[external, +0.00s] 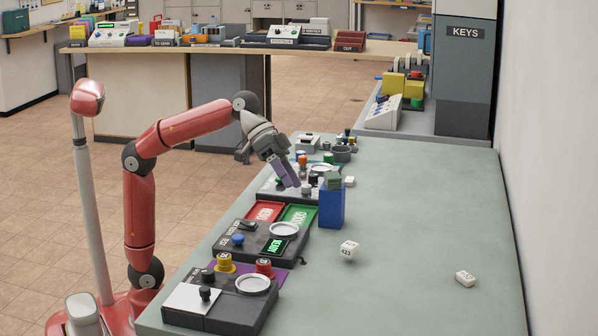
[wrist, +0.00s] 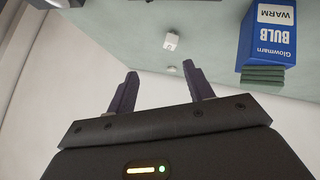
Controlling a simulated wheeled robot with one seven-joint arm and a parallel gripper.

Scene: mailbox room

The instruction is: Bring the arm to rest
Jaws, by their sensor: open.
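My gripper (external: 292,178) is at the end of my raised red arm, above the row of devices on the grey-green table (external: 420,220). In the wrist view my gripper (wrist: 158,92) shows two dark purple fingers spread apart with nothing between them. A blue bulb box (external: 332,206) stands on the table to the right of my gripper, with a green block (external: 334,182) on top.
A device with a round plate (external: 230,300) is at the front left. Red (external: 265,211) and green (external: 299,214) trays lie below my gripper. The table's right side is mostly clear.

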